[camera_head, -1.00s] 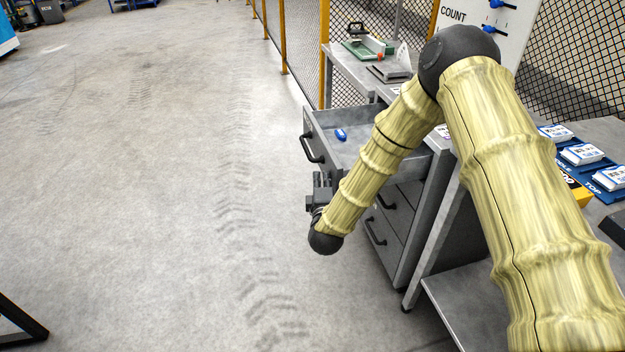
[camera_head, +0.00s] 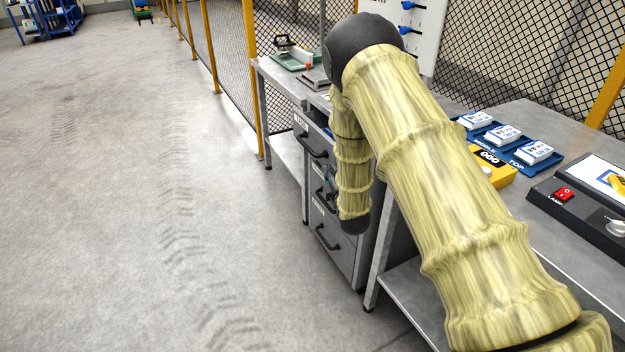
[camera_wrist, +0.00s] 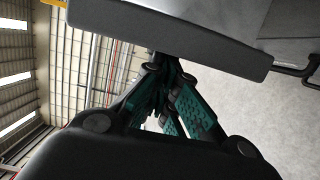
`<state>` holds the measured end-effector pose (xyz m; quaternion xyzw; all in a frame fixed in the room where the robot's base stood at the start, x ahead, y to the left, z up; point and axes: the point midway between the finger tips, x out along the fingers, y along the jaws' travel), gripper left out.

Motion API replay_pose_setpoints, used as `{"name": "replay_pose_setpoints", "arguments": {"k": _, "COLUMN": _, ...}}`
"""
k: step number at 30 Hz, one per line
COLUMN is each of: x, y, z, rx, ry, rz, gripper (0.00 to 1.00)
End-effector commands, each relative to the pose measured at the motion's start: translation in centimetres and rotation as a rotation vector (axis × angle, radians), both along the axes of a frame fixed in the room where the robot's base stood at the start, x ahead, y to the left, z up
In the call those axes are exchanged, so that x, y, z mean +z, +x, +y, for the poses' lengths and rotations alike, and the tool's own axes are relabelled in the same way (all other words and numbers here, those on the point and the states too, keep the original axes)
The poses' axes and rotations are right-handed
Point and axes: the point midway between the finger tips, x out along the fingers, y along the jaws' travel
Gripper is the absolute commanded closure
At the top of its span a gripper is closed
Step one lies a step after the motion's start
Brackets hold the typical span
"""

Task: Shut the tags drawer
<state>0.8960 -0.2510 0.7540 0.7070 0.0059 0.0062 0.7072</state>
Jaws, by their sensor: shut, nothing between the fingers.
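The grey drawer cabinet (camera_head: 337,249) stands under the bench in the head view. My gripper (camera_head: 329,174) is at the cabinet front below the top handle, partly hidden by my forearm. In the wrist view my gripper (camera_wrist: 160,62) is shut and empty. Its tips meet or nearly meet a dark grey bar or panel (camera_wrist: 170,32); contact is unclear.
Lower drawer handles (camera_head: 327,238) stick out from the cabinet. The bench (camera_head: 545,125) at right holds blue trays with white packs, a yellow box (camera_head: 492,168) and a black device (camera_head: 585,209). A mesh fence (camera_head: 228,60) runs behind. The floor at left is clear.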

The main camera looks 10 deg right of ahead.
Motion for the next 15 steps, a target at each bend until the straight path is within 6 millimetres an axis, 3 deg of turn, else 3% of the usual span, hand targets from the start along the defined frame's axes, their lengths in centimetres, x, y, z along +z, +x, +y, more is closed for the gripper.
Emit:
{"name": "replay_pose_setpoints", "arguments": {"k": 6, "x": -0.1, "y": 0.7, "z": -2.7, "rx": -0.001, "ry": 0.0, "rz": 0.0, "gripper": 1.0}}
{"name": "replay_pose_setpoints", "arguments": {"k": 15, "x": -0.1, "y": 1.0, "z": -3.6, "rx": -0.001, "ry": 0.001, "rz": 0.001, "gripper": 1.0}}
